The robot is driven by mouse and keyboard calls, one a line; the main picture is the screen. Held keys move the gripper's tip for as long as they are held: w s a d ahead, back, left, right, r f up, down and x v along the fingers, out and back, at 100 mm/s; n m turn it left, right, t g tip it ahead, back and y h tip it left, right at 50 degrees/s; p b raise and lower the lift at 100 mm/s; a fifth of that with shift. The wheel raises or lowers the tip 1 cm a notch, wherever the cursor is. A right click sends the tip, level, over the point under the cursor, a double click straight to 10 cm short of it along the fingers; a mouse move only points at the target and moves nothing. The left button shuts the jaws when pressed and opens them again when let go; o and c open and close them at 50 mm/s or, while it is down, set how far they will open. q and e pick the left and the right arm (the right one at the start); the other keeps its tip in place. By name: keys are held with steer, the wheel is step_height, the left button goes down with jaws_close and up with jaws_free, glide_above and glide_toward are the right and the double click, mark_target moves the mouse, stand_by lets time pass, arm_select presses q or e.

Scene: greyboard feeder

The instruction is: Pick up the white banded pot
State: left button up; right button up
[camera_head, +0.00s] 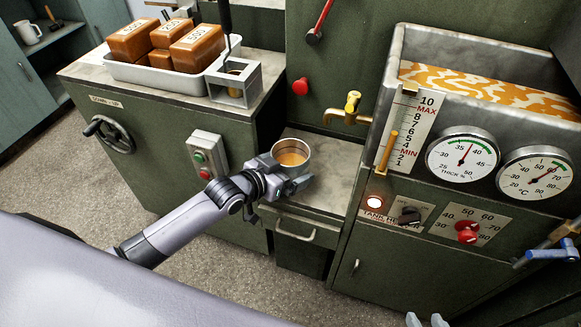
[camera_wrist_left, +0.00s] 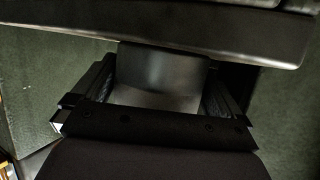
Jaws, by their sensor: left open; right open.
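The pot (camera_head: 305,160), a small pale round vessel with a dark band and amber contents, stands upright at the ledge below the brass tap. My left gripper (camera_head: 285,175) is at its near side with open jaws. In the left wrist view a shaded grey round wall, seemingly the pot (camera_wrist_left: 160,70), shows between the two open fingers of the left gripper (camera_wrist_left: 158,95). I cannot tell whether the fingers touch it. Only the pale fingertips of my right gripper (camera_head: 426,320) show, apart, at the bottom edge, far from the pot.
A brass tap (camera_head: 348,110) juts out above and right of the pot. The tank cabinet (camera_head: 400,260) with gauges stands right. At left, a tray (camera_head: 165,78) of brown blocks and a metal holder (camera_head: 235,90) sit on a cabinet. A drawer handle (camera_head: 295,232) projects below the ledge.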

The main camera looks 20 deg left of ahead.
arm_select(q)
steer(key=c, duration=1)
steer(key=shift+r, duration=0.15)
